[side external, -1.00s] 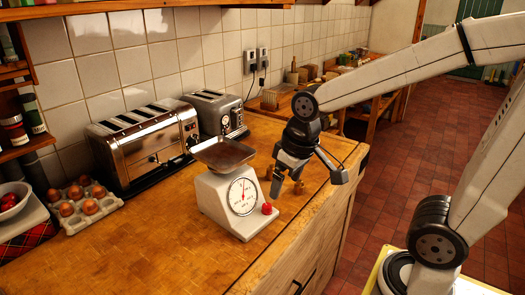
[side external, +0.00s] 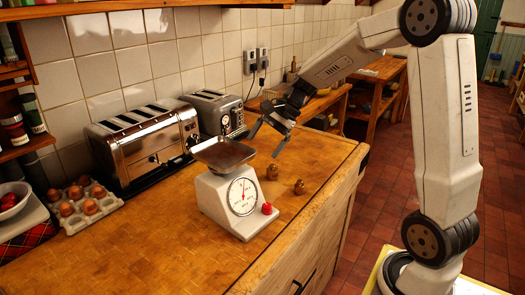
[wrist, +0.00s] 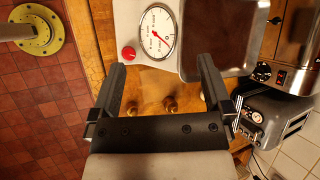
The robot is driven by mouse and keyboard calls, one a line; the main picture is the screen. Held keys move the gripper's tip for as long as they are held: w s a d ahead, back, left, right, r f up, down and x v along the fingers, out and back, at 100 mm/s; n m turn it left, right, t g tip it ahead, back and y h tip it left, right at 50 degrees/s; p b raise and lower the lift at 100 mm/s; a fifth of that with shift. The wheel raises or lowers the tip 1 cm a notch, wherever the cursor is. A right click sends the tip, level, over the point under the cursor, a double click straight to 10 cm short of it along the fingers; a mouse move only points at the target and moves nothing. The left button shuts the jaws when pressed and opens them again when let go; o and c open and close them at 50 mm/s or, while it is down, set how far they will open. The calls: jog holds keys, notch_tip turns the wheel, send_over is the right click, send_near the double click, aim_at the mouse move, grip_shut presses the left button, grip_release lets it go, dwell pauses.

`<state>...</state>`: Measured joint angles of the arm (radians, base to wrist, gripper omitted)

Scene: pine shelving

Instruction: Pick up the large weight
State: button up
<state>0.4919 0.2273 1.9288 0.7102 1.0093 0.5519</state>
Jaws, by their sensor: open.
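Small brass weights stand on the wooden worktop to the right of the scale; two show in the side view, one at the back (side external: 272,172) and one nearer the front edge (side external: 299,187). In the wrist view a middle weight (wrist: 170,104) and a left weight (wrist: 131,110) show just beyond the gripper body, with another partly hidden by the right finger. I cannot tell for sure which is the large one. My gripper (side external: 266,144) is open and empty, tilted, in the air above and behind the weights. Its spread fingers (wrist: 161,64) point towards the scale.
A white kitchen scale (side external: 215,203) with a metal pan (side external: 223,152) and red knob stands left of the weights. A large toaster (side external: 150,150) and a smaller one (side external: 212,110) stand along the tiled wall. The worktop's front left is clear.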

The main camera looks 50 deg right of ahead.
jog(key=w+d+m+t, duration=0.2)
jog(key=d+m+t, duration=0.2)
jog(key=d+m, duration=0.55)
jog(key=w+d+m+t, duration=0.2)
jog(key=d+m+t, duration=0.25)
jog(key=d, duration=0.95)
send_near(276, 169)
jog(key=w, duration=0.2)
jog(key=w+a, duration=0.1)
jog(key=shift+w+a+f+y, duration=0.1)
jog(key=shift+f+y, duration=0.2)
jog(key=shift+y, duration=0.1)
jog(key=shift+f, duration=0.4)
jog(key=shift+w, duration=0.1)
jog(key=shift+x, duration=1.25)
jog(key=shift+f, duration=0.15)
jog(key=shift+x, duration=2.5)
jog(key=shift+a, duration=0.15)
